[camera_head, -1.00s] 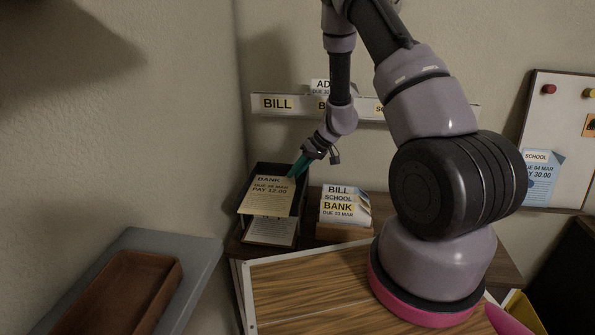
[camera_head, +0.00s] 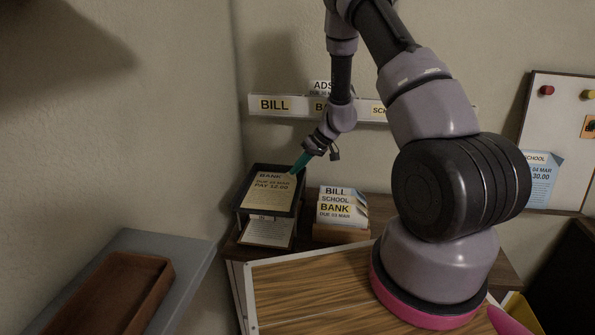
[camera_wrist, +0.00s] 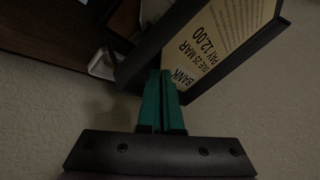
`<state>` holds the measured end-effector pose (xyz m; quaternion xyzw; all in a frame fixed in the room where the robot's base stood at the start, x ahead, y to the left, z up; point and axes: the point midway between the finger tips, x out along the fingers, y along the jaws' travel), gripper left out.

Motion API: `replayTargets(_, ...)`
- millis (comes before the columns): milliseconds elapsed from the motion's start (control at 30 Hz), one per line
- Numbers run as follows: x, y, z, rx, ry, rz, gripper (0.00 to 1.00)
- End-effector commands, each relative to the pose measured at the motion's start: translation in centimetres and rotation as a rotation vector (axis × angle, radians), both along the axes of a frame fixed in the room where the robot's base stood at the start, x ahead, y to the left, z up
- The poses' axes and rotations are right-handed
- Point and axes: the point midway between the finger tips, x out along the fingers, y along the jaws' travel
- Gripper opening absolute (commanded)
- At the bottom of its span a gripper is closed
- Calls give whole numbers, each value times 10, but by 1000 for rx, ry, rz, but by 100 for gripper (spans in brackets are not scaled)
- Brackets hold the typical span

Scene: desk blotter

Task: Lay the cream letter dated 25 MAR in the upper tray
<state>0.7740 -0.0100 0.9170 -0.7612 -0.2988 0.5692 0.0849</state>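The cream BANK letter (camera_head: 268,196), marked 25 MAR and PAY 12.00, lies face up within the rim of the black upper tray (camera_head: 297,202). The wrist view shows the same letter (camera_wrist: 213,42) between the dark tray walls (camera_wrist: 240,58). My gripper (camera_head: 294,171) is at the letter's top right corner, coming in from the back of the tray. In the wrist view its green fingers (camera_wrist: 161,74) are close together, with their tips at the letter's heading end. They appear shut on that edge; the exact contact is hidden.
A lower tray level with a white paper (camera_head: 266,233) sits beneath. A holder with BILL, SCHOOL and BANK letters (camera_head: 342,207) stands close on the right. A labelled wall rack (camera_head: 290,104) is behind. A brown tray (camera_head: 115,290) lies at the front left.

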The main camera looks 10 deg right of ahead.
Motion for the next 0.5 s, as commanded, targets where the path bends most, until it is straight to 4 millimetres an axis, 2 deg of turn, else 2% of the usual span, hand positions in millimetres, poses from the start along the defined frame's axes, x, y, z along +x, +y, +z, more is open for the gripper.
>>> replayTargets(167, 0, 0, 0, 0, 0, 0, 0)
replayTargets(200, 0, 0, 0, 0, 0, 0, 17)
replayTargets(267, 0, 0, 0, 0, 0, 0, 37)
replayTargets(500, 0, 0, 0, -1, 0, 0, 37)
